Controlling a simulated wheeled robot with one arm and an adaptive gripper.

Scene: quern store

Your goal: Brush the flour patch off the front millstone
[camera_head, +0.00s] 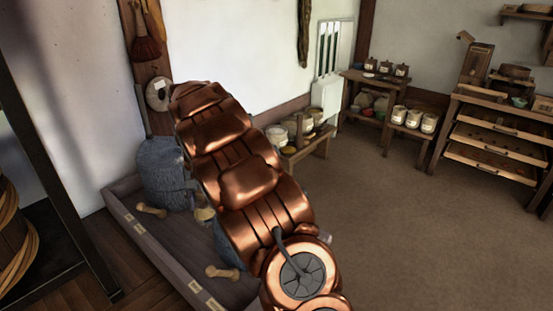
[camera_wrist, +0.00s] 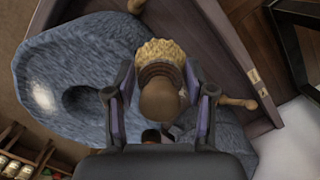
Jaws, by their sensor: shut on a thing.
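In the wrist view my gripper (camera_wrist: 158,72) is shut on a hand brush (camera_wrist: 158,50) with pale straw bristles, a dark banded collar and a rounded wooden handle. The bristles point away from my palm, over a blue-grey millstone (camera_wrist: 75,50) with a round dark hollow. I cannot tell whether the bristles touch the stone. A pale patch (camera_wrist: 40,96) lies near the stone's left edge; I cannot tell flour from shine. In the head view my arm hides my gripper and most of the front stone (camera_head: 226,246). Another grey stone (camera_head: 160,165) stands behind it, against the wall.
A low wooden tray (camera_head: 130,228) holds the stones. Wooden pegs lie in it, one near the back stone (camera_head: 151,210) and one at the front (camera_head: 222,272). A bench with jars (camera_head: 300,150) stands behind my arm. The floor (camera_head: 430,230) to the right is clear.

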